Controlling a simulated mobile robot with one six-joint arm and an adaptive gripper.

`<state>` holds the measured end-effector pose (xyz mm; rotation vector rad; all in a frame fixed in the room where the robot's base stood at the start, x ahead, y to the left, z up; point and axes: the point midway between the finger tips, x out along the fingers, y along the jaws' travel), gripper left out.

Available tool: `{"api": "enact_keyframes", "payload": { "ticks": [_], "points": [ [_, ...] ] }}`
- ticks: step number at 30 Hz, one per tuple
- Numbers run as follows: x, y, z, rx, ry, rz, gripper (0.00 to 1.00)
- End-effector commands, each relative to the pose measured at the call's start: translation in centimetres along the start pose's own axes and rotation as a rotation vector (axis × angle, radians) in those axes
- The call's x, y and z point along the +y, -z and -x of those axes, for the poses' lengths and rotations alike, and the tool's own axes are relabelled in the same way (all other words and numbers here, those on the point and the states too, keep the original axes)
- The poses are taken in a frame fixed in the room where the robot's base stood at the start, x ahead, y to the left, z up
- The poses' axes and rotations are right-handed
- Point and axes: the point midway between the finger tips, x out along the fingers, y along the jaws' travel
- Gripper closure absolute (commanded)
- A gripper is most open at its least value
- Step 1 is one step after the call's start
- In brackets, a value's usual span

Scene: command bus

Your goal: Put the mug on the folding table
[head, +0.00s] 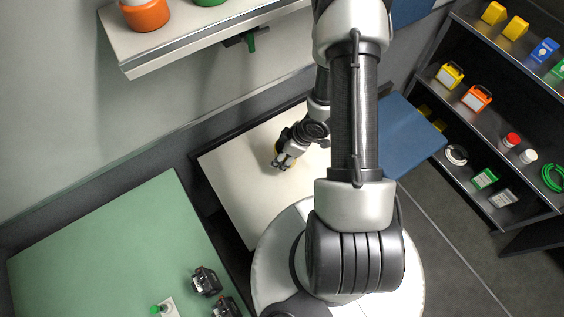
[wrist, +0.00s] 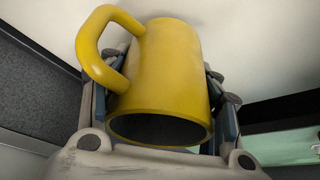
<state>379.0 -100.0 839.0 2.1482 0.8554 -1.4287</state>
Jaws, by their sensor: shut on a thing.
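The yellow mug (wrist: 170,70) fills the middle of the wrist view, its dark open mouth towards the camera and its handle at the upper left. My gripper (head: 283,162) is shut on the mug, with a finger on each side of its body. In the head view the mug is almost wholly hidden by the gripper; only a trace of yellow shows. My gripper is over the cream tabletop (head: 235,170), which appears to be the folding table. I cannot tell whether the mug touches that surface.
A green table (head: 110,235) stands at the lower left with dark devices near its front. A blue panel (head: 405,135) lies right of the cream top. A wall shelf (head: 190,45) with pots hangs above. Dark shelves (head: 500,110) with several small goods stand at the right.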

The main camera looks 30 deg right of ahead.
Motion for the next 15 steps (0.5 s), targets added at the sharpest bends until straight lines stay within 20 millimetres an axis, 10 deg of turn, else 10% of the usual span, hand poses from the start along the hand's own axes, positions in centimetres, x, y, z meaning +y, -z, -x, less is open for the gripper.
{"api": "enact_keyframes", "payload": {
  "ticks": [15],
  "points": [
    [0.0,-1.6,-3.9,0.000,0.000,0.000,0.73]
  ]
}}
